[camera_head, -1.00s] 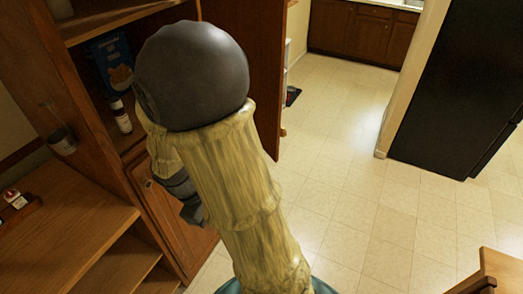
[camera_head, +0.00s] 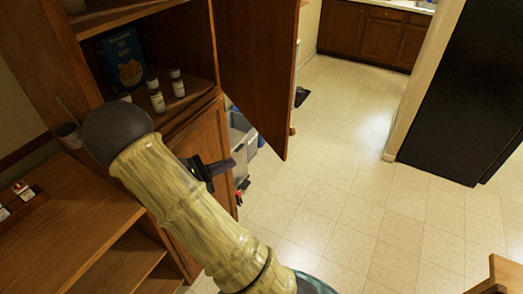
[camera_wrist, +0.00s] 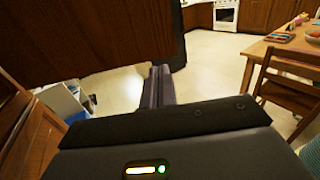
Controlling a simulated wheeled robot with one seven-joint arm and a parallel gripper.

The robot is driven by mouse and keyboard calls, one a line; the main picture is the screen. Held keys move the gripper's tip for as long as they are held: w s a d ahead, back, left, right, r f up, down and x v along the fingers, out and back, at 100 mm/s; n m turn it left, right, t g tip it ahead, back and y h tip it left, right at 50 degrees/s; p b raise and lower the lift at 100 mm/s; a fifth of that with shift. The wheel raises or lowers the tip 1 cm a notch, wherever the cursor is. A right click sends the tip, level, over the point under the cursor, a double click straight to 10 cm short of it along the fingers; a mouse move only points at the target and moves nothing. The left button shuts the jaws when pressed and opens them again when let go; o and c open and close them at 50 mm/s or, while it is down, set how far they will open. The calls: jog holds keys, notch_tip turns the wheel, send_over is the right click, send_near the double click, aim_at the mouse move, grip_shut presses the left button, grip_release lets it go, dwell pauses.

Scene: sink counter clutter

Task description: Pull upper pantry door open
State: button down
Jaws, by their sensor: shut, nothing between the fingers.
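The upper pantry door (camera_head: 262,70) is a tall brown wooden panel. It stands swung out wide from the upper pantry compartment, whose shelves show in the head view. A dark brown panel, which looks like the same door (camera_wrist: 90,38), fills the upper left of the wrist view. My gripper (camera_head: 228,166) is below and left of the door's lower corner, in front of the lower cabinet door (camera_head: 205,150). In the wrist view its fingers (camera_wrist: 158,84) are together and empty, and they appear apart from the panel.
A blue box (camera_head: 122,58) and several small bottles (camera_head: 156,97) stand on the pantry shelf. Grey bins (camera_head: 240,132) are on the floor beyond the lower cabinet. A wooden chair (camera_wrist: 290,85) and table stand at the right of the wrist view. The tiled floor (camera_head: 330,200) is broadly clear.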

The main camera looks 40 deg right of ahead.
jog(key=p, duration=0.6)
send_near(279, 145)
jog(key=d, duration=0.5)
jog(key=shift+s+d+r, duration=0.15)
jog(key=shift+s+d, duration=0.1)
jog(key=shift+s, duration=0.05)
jog(key=shift+s+d, duration=0.15)
jog(key=shift+d, duration=0.5)
